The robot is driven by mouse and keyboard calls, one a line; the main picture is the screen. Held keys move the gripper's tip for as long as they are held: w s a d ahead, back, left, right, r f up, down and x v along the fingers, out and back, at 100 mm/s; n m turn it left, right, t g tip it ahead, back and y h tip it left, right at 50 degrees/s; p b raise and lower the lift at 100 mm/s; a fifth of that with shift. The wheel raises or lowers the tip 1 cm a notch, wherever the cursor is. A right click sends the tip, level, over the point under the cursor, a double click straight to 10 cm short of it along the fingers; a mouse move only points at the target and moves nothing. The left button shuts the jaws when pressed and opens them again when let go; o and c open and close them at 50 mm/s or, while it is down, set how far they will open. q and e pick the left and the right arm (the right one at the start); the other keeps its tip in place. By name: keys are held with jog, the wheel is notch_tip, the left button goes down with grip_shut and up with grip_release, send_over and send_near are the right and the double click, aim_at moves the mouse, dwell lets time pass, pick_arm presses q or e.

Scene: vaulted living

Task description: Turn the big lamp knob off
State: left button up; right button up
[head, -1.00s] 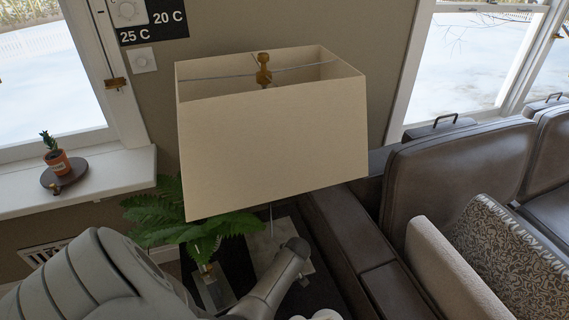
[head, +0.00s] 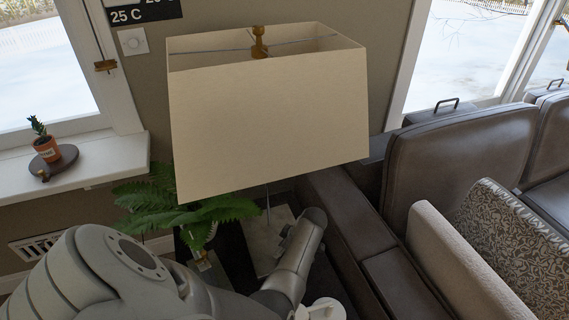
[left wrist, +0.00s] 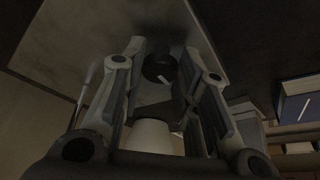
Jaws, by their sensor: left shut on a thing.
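The big lamp has a cream shade (head: 270,120) with a brass finial, a thin stem and a pale stone base (head: 262,247), partly hidden by the shade and my left arm. The lamp knob (left wrist: 158,68) is a dark round disc with a white mark, in the left wrist view. My left gripper (left wrist: 161,62) has its fingers on both sides of the knob and is shut on it. In the head view my left arm reaches to the base, and the gripper is mostly hidden. My right gripper is not in view.
A green fern (head: 165,207) stands left of the lamp base, close to my left arm. A grey leather sofa (head: 455,160) is at the right. The window sill (head: 105,165) holds a small potted cactus (head: 46,147).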

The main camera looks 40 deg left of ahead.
pick_arm(q)
jog(key=shift+a+n, duration=0.1)
jog(key=shift+n, duration=0.2)
jog(key=o, duration=1)
jog(key=v, duration=0.7)
jog(key=shift+w+r, duration=0.1)
jog(key=shift+r, duration=0.1)
